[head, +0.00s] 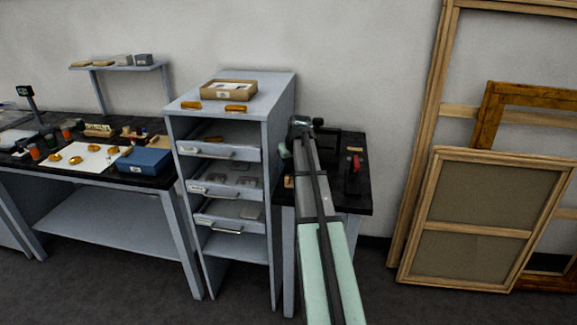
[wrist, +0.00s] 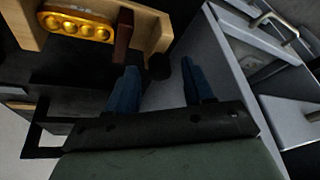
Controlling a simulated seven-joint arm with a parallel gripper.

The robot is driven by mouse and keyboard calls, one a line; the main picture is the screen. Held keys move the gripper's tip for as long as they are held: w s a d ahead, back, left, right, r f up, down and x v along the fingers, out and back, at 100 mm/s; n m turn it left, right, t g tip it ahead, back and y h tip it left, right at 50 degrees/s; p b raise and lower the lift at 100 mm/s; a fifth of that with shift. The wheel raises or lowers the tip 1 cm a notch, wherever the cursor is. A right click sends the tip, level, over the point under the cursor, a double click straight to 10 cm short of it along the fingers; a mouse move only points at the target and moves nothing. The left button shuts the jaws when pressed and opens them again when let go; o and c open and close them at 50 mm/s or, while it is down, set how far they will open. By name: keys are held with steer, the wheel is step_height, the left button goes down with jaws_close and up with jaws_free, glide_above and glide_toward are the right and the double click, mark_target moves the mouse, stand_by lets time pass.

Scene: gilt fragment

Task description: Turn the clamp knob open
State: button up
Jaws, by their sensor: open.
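A dark round knob (wrist: 159,67) shows in the wrist view at the end of a pale wooden holder (wrist: 152,29). A red-brown block (wrist: 123,36) stands in the holder beside a gilt fragment (wrist: 77,26) with a row of round beads. My gripper (wrist: 160,84) is open, its two blue fingers pointing toward the holder. The knob appears between the fingertips or just beyond them; I cannot tell whether they touch it. In the head view my arm hides the knob and most of the holder.
The black-topped side table (head: 358,203) bears a small red part (head: 355,163). A grey drawer cabinet (head: 281,110) stands close on its left, with drawer handles (wrist: 272,22) sticking out in the wrist view. Wooden frames (head: 428,150) lean against the wall at right.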

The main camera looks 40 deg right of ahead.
jaws_close()
stand_by(0.5)
steer(key=n+y, duration=0.1)
steer(key=n, duration=0.2)
steer(key=n+y, duration=0.1)
steer(key=n, duration=0.2)
steer(key=shift+w+d+n+g+y, duration=0.2)
steer(key=shift+n+g+y, duration=0.1)
steer(key=shift+n+y, duration=0.1)
steer(key=n+y, duration=0.1)
steer(key=n, duration=0.2)
steer(key=n+g, duration=0.1)
steer(key=n, duration=0.2)
steer(key=shift+g+y, duration=0.3)
steer(key=shift+y, duration=0.1)
steer(key=shift+n, duration=0.3)
steer(key=shift+s, duration=0.1)
